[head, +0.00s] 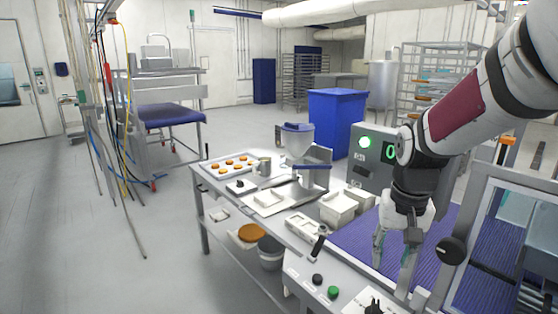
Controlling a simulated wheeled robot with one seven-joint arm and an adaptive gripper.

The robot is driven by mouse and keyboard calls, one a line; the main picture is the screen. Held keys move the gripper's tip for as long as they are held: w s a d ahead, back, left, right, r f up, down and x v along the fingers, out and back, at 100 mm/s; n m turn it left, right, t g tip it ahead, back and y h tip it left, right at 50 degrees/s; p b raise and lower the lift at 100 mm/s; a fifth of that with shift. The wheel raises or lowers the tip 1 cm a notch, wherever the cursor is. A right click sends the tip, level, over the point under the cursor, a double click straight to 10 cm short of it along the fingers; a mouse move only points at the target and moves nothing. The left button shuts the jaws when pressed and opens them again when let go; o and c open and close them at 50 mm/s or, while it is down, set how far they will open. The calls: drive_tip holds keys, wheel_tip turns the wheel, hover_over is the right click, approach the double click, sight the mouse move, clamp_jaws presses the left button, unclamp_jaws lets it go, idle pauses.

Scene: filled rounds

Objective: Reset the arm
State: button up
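My arm reaches in from the upper right in the head view and bends downward at the wrist. My gripper (392,258) points down over the purple conveyor belt (350,240). Its two fingers are spread apart, and I see nothing between them. The fingertips are low, close to the belt; I cannot tell whether they touch it.
A worktable left of the belt holds a tray of orange rounds (212,168), a hopper machine (297,142) and white containers (340,207). A control box (372,150) with a green light stands behind the gripper. A framed clear guard (500,240) is close on the right.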

drive_tip(key=s+a+r+n+t, duration=0.1)
drive_tip(key=s+r, duration=0.3)
drive_tip(key=s, duration=0.5)
drive_tip(key=s+a+r+n+t, duration=0.2)
drive_tip(key=s+r, duration=0.3)
drive_tip(key=s, duration=0.5)
drive_tip(key=shift+s+a+r+t, duration=0.25)
drive_tip(key=shift+a+r+t, duration=0.05)
drive_tip(key=shift+a+t, duration=0.2)
